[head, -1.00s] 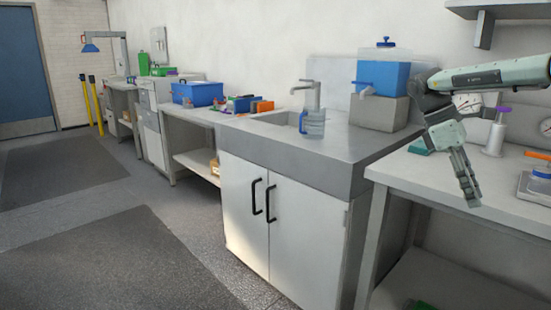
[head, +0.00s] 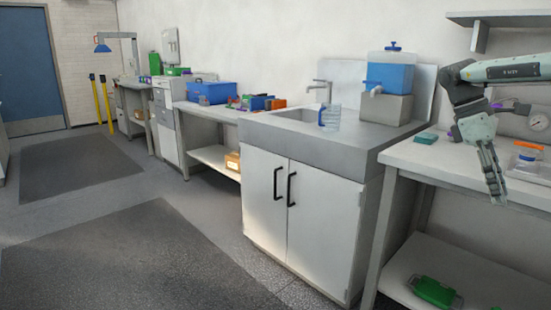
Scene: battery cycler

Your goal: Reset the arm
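My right arm comes in from the right edge of the head view, over the white bench (head: 420,158). My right gripper (head: 497,196) hangs pointing down near the bench's front edge. Its fingers look close together, but they are seen too edge-on and small to tell whether it is open or shut. I see nothing clearly held in it. My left gripper and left arm are not in view.
A teal block (head: 426,138) and an orange-lidded jar (head: 526,155) are on the bench. A green case (head: 435,291) lies on its lower shelf. The floor at left is clear.

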